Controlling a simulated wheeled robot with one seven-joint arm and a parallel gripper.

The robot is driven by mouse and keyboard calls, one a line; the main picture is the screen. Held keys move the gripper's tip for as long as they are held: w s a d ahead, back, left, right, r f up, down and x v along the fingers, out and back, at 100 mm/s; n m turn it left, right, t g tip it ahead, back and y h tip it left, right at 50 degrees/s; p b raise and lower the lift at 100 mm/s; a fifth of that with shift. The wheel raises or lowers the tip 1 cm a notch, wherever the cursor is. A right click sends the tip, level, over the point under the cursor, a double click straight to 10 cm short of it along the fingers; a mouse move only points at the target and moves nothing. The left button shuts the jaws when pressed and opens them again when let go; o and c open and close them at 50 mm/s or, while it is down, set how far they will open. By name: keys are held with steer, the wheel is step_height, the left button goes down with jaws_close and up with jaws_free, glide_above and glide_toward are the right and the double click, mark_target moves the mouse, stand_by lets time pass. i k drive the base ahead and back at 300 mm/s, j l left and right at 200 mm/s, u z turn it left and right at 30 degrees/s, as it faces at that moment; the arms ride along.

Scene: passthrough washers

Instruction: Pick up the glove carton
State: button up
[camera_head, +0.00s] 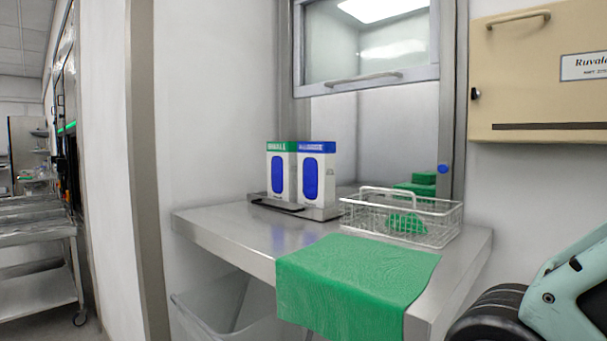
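Two upright white cartons with blue oval fronts stand side by side in a low metal tray (330,212) at the back of a steel counter. The left carton (291,170) has a green top band; the right carton (327,176) has a blue one. They look like glove cartons, but the lettering is too small to read. They appear to touch or nearly touch. Part of my arm shows at the lower right, well apart from the cartons. My gripper's fingers are not in view.
A wire basket (440,225) holding something green stands right of the cartons. Green folded items (424,180) lie behind it. A green cloth (350,285) hangs over the counter's front edge. A raised glass hatch (365,45) is above. The counter's left part (215,222) is clear.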

mark_target(282, 157)
steer(key=u, duration=0.35)
steer(key=i+j+z, duration=0.1)
steer(key=i+j, duration=0.35)
steer(key=j, duration=0.3)
steer(key=i+j+z, duration=0.15)
steer(key=j, duration=0.25)
steer(key=i+j, duration=0.3)
steer(key=j+z, duration=0.05)
steer(key=j, duration=0.05)
